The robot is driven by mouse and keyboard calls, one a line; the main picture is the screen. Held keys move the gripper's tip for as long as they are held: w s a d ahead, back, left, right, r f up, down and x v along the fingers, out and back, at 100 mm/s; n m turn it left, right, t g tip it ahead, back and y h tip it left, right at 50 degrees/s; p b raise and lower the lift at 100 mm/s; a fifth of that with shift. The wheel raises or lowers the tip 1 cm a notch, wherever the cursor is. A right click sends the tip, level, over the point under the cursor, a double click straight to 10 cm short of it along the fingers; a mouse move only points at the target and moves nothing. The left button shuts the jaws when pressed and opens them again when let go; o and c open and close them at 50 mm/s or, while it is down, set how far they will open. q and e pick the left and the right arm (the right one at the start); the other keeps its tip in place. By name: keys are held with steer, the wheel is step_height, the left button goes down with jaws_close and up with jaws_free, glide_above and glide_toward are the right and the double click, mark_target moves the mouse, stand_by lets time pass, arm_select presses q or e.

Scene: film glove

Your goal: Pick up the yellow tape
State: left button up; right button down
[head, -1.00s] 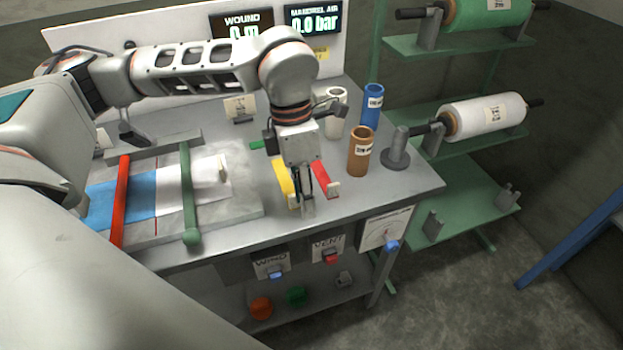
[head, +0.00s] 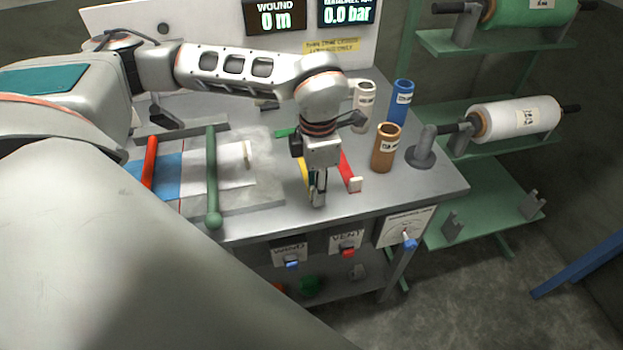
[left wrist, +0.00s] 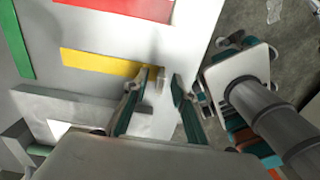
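The yellow tape (head: 304,172) is a flat strip on the grey bench, beside the red tape. In the head view my left gripper (head: 318,200) hides much of it. In the left wrist view the yellow tape (left wrist: 98,63) lies across the upper middle, with a small pale block at its right end. My left gripper (left wrist: 157,92) is open, its two teal-dark fingers on either side of the picture area near that end. The fingers look empty. Whether they touch the tape or bench cannot be told. My right gripper is not in view.
The red tape (head: 347,170) lies close on the right. Brown (head: 385,150), blue (head: 401,103) and white (head: 364,108) tubes stand behind it. The bench's front edge is near.

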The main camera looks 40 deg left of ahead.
arm_select(q)
jaws_close()
steer(key=shift+r, duration=0.1)
